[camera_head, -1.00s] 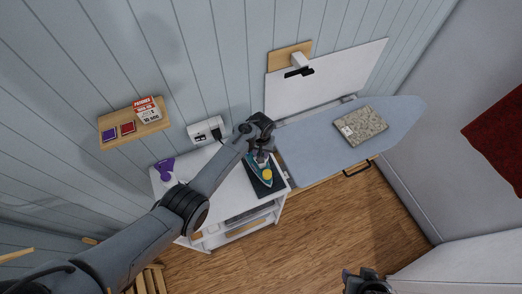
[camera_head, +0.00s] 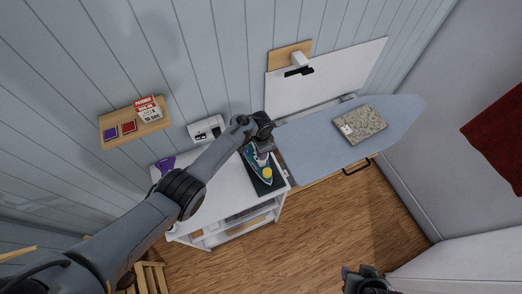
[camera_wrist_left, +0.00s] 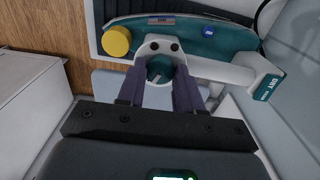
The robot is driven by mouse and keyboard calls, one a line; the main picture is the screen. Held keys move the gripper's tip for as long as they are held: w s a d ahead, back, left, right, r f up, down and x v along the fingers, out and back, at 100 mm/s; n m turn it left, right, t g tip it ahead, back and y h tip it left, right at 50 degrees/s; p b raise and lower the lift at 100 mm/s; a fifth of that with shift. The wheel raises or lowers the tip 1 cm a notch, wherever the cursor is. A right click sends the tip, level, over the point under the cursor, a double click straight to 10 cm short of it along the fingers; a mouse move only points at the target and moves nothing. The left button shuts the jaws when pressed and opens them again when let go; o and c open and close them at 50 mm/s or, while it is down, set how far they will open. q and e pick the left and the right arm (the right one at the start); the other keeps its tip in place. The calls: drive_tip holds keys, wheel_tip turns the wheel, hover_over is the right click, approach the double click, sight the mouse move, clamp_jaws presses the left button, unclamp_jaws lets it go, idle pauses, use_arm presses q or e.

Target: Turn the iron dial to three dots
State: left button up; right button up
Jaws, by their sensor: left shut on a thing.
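The iron (camera_head: 250,157) is teal and white with a yellow knob, and stands on a dark pad on the white cabinet top. In the left wrist view its teal body (camera_wrist_left: 215,42) lies across the top, with the yellow knob (camera_wrist_left: 117,41) at the left. The round teal iron dial (camera_wrist_left: 159,67) has a pale mark and sits between the fingers of my left gripper (camera_wrist_left: 160,82). That gripper is shut on the dial. The dots around the dial are not readable. My right gripper (camera_head: 366,280) is at the bottom edge, apart from the iron; its fingers are unclear.
A blue ironing board (camera_head: 310,145) with a folded speckled cloth (camera_head: 360,125) is right of the cabinet (camera_head: 215,190). A purple item (camera_head: 165,165) stands at the cabinet's left. A wall shelf (camera_head: 135,124) and a white socket box (camera_head: 206,129) are behind.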

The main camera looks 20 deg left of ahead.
use_arm(q)
drive_tip(key=m, duration=0.2)
drive_tip(key=shift+m, duration=0.4)
drive_tip(key=m+b, duration=0.1)
drive_tip(key=m, duration=0.2)
drive_tip(key=shift+m, duration=0.3)
drive_tip(key=m+b, duration=0.1)
drive_tip(key=m, duration=0.2)
drive_tip(key=shift+m, duration=0.3)
drive_tip(key=shift+m+b, duration=0.9)
drive_tip(key=shift+m, duration=0.7)
drive_tip(key=o, duration=1)
drive_tip(key=shift+o, duration=0.2)
